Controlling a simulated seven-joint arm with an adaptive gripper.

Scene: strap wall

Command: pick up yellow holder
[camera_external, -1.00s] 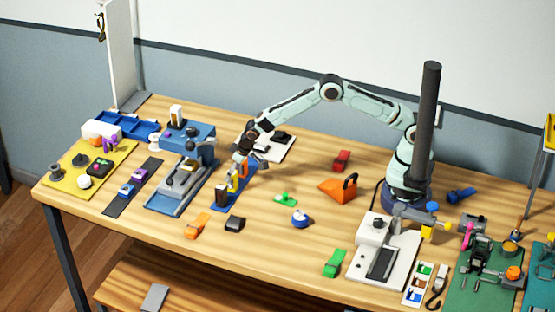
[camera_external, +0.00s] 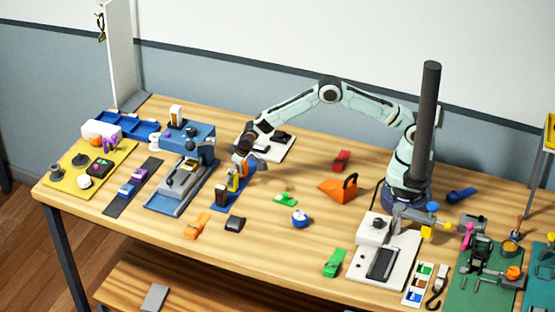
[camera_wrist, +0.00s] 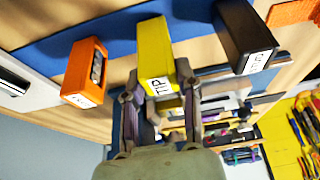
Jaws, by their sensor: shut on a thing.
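The yellow holder (camera_wrist: 154,50) is a block with a white "TIP" label on its end, in the middle of the wrist view. In the external view the yellow holder (camera_external: 232,184) shows just below my gripper. My gripper (camera_wrist: 158,92) is shut on the labelled end of the yellow holder, one finger on each side. In the external view my gripper (camera_external: 243,160) is over the blue strip (camera_external: 227,205). Whether the holder touches the strip is hard to tell.
A blue-topped machine (camera_external: 188,140) stands close to the left. A white device (camera_external: 272,150) lies behind my gripper.

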